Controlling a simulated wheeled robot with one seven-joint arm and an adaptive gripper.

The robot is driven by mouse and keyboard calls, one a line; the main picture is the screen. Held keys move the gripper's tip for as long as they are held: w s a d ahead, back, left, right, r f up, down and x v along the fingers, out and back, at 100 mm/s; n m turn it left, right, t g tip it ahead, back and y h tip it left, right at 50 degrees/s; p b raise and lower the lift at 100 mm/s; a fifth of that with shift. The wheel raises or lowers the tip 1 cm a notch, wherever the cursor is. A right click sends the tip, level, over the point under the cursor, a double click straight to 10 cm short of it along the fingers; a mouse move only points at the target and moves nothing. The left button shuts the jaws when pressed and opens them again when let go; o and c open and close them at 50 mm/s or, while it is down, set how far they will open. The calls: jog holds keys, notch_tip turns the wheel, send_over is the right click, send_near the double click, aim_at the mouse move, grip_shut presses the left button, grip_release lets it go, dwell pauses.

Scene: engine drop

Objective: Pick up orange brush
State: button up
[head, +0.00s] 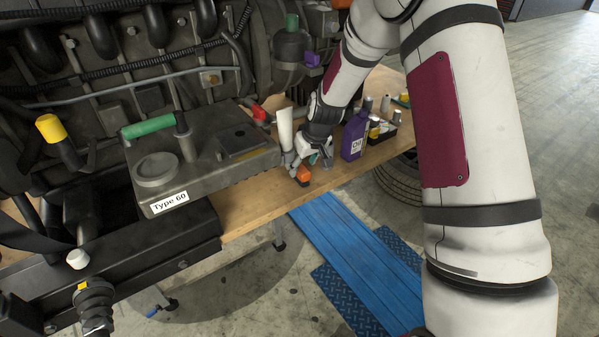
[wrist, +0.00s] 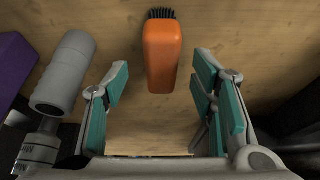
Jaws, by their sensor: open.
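The orange brush (wrist: 161,55) lies on the wooden table, its dark bristles at the top of the wrist view. My gripper (wrist: 163,90) is open and empty, with its teal-padded fingers to the left and right of the near end of the brush. I cannot tell the exact height of the fingers above the table. In the head view the brush (head: 304,174) shows as a small orange shape near the table's front edge. My gripper (head: 312,160) is right by it and partly hides it.
A purple bottle (head: 354,137) and a dark tray of small bottles (head: 384,133) are to the right. The grey "Type 60" part (head: 205,160) is to the left. The wooden table (head: 245,205) has bare room in front.

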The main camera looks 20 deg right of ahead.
aim_at(300, 167)
jog(key=shift+p+x, duration=0.35)
jog(key=shift+x, duration=1.95)
jog(key=shift+c, duration=0.3)
grip_shut()
